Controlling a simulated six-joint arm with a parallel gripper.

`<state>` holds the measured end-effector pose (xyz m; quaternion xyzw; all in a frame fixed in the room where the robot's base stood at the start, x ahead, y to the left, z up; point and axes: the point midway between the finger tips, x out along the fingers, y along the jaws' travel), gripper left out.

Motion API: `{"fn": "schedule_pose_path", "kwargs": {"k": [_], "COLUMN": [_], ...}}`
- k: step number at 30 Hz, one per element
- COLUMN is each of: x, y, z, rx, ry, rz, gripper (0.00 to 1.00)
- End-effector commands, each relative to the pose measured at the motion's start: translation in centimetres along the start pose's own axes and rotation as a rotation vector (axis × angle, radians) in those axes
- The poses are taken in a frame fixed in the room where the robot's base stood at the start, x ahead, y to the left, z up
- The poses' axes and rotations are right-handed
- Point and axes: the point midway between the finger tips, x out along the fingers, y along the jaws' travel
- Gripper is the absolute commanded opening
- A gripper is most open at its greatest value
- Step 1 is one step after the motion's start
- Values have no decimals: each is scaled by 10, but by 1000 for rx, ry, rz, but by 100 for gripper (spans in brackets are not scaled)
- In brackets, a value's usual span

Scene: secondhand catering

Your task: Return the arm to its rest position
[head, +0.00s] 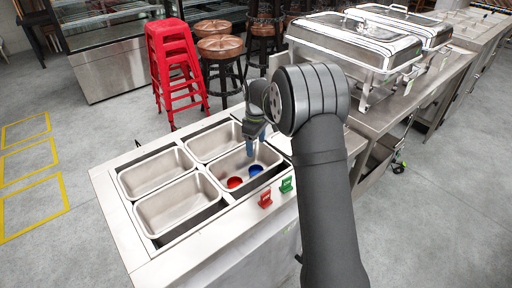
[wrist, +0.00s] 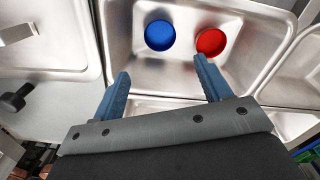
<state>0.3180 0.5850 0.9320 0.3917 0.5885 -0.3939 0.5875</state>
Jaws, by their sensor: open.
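My gripper (wrist: 160,92) is open and empty, its two blue fingers apart in the wrist view. In the head view my gripper (head: 256,147) points down over the right-hand steel pan (head: 264,160) of the counter. A blue round object (wrist: 159,35) and a red round object (wrist: 211,42) lie side by side on the floor of that pan, beyond the fingertips in the wrist view. In the head view the red one (head: 235,182) is left of the blue one (head: 255,170). My arm hides part of the counter on the right.
Several other steel pans (head: 178,207) sit in the counter (head: 109,197). A red clip (head: 265,199) and a green clip (head: 286,185) stand on its front edge. Chafing dishes (head: 357,43) stand on a table at right. Red stools (head: 173,62) stand behind, with open floor at left.

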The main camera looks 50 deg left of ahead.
Motion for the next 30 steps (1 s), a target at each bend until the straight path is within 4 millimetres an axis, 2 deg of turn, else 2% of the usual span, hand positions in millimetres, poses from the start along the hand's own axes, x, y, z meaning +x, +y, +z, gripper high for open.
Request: {"fn": "schedule_pose_path", "kwargs": {"k": [7,11,14,30], "x": [1,10,24,128], "y": [0,0,0,-1], "z": [0,0,0,1], "rx": [0,0,0,0], "ry": [0,-2,-3,-2], "rz": [0,-2,-3,-2], "gripper": [71,71,71,71]}}
